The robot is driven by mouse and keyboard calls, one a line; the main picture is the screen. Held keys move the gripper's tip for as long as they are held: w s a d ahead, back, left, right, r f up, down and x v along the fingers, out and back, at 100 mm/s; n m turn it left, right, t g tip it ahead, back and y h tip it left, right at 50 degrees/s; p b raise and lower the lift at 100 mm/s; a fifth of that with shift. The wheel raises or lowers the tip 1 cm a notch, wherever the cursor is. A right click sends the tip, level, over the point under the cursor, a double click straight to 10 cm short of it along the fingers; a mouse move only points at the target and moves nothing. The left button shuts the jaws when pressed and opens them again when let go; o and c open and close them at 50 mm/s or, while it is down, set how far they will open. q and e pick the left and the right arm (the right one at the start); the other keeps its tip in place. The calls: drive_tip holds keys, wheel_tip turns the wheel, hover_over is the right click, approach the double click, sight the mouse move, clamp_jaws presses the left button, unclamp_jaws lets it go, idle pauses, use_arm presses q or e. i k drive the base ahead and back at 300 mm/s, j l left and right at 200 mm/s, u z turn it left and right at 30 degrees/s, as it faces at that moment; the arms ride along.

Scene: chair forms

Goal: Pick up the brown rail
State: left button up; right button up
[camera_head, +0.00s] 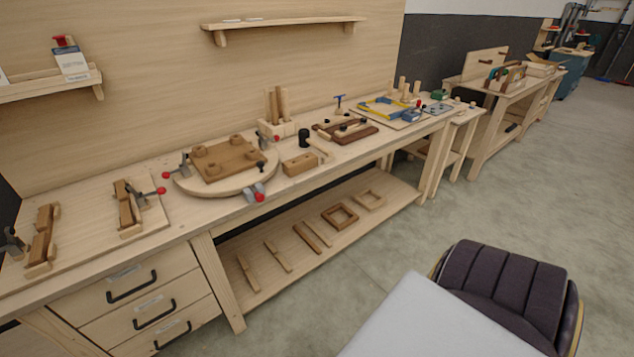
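Several brown bar-like pieces are in view, and I cannot tell which one is the brown rail. One brown bar (43,234) rests on light blocks on a board at the left end of the workbench. A second brown bar (125,204) lies to its right, beside a red-tipped clamp. Thin wooden strips lie apart on the lower shelf, among them a browner strip (318,233) near a small square frame. Neither of my grippers shows in this view.
The long workbench (80,282) carries a round board (185,187) with a brown panel and clamps, plus blocks and tools. Drawers with black handles are below its left end. A dark padded chair (505,285) stands at lower right. Concrete floor (375,255) lies open between.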

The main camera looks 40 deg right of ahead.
sight(305, 236)
drive_tip(key=i+l+z, duration=1.1)
drive_tip(key=i+z, duration=0.15)
drive_tip(key=l+u, duration=0.1)
drive_tip(key=i+l, duration=0.05)
